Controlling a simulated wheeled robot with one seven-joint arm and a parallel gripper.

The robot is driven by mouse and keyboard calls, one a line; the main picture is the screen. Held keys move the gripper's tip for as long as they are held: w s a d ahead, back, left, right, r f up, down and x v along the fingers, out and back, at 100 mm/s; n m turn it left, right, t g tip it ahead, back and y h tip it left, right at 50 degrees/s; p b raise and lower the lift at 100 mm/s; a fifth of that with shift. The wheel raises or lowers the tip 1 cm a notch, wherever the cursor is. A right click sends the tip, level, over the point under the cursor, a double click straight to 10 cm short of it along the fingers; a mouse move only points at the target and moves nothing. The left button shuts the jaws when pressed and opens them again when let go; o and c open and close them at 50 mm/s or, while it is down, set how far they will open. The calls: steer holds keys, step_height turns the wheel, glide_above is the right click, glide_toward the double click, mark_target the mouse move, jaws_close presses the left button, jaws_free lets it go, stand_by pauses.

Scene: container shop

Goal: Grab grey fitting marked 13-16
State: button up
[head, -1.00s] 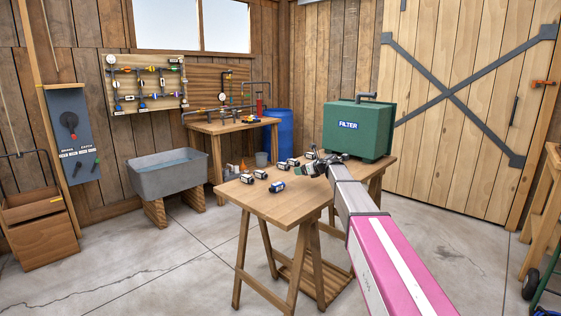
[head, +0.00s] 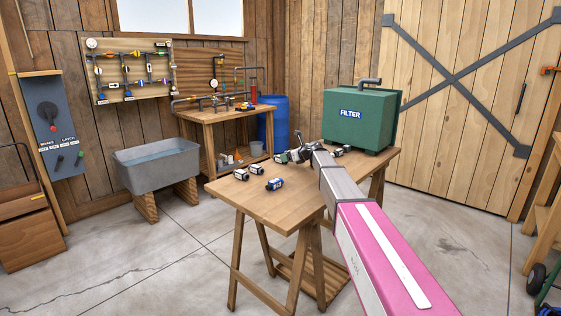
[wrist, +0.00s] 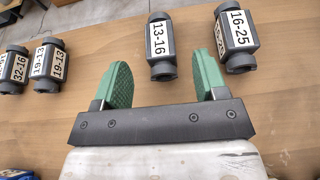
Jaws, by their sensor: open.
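I cannot single out the 13-16 fitting there.
The green filter box (head: 362,118) is on the table (head: 257,208) at the back right. Bare wood lies between the fittings.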

steer(key=x, duration=0.5)
steer(key=shift+w+r, duration=0.1)
steer(key=shift+c, duration=0.3)
steer(key=c, duration=1)
steer(key=shift+o, duration=0.2)
steer(key=shift+r, duration=0.1)
